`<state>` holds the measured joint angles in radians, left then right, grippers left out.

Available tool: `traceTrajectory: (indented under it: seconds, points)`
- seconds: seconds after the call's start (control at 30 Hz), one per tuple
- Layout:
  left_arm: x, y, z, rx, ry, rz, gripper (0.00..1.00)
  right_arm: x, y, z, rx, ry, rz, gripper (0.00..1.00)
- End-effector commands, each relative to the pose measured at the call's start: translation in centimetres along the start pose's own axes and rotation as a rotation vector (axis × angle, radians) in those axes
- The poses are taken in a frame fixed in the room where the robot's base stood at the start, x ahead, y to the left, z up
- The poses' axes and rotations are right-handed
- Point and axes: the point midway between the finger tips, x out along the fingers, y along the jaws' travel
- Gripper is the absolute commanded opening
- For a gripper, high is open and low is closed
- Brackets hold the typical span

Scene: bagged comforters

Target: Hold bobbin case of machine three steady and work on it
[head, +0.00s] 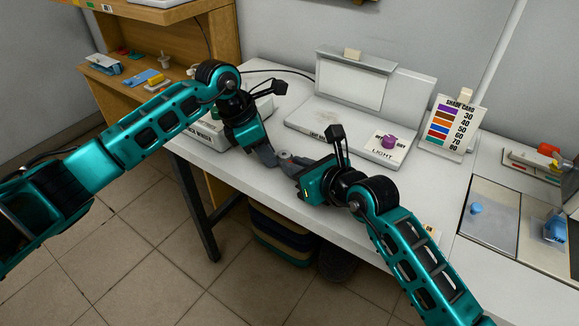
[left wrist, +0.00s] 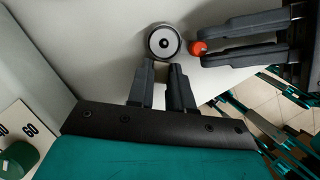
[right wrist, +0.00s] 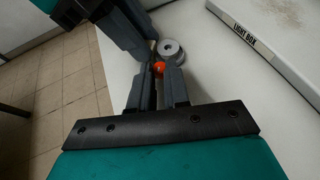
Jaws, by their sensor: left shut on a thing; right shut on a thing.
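A round silver case with a dark rim, which I take for the bobbin case (left wrist: 164,43), is at the tips of my left gripper (left wrist: 161,66). That gripper is shut on it. It also shows in the right wrist view (right wrist: 172,48). My right gripper (right wrist: 161,74) is shut on a small orange thing (right wrist: 158,66) right beside the case. In the left wrist view the orange thing (left wrist: 197,48) sits close to the case's edge; I cannot tell whether they touch. In the head view both grippers meet over the white table's front edge, with the case small between them.
A grey tray (head: 490,212) with a blue item lies at the right. A wooden shelf (head: 130,40) is at the back left.

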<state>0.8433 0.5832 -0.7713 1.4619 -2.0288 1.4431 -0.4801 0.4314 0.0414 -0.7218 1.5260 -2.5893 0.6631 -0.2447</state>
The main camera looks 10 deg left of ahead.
Motion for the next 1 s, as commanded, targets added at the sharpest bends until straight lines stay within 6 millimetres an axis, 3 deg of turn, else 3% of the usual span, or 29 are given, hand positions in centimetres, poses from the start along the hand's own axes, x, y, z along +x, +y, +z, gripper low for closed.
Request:
traceTrajectory:
  seconds: [0.13,0.17,0.43,0.63,0.87,1.0]
  points:
    - [-0.02,-0.22,0.3,0.004,-0.007,-0.005,0.0,0.05,0.34,-0.07,0.022,0.001,-0.04,0.0]
    - [-0.02,-0.23,0.3,0.004,-0.007,-0.005,0.0,0.03,0.22,-0.08,0.022,0.002,-0.043,0.18]
    - [-0.02,-0.14,0.2,0.003,-0.004,-0.003,0.0,0.02,0.17,-0.04,0.019,0.001,-0.04,0.44]
    - [-0.02,-0.07,0.12,0.001,-0.003,-0.002,0.0,0.0,0.13,-0.01,0.018,0.0,-0.041,0.47]
    - [-0.01,-0.04,0.07,0.001,-0.002,-0.001,0.0,-0.01,0.12,0.0,0.017,0.0,-0.041,0.69]
    - [-0.01,-0.03,0.05,0.0,-0.001,-0.001,0.0,-0.01,0.11,0.0,0.017,0.0,-0.041,0.69]
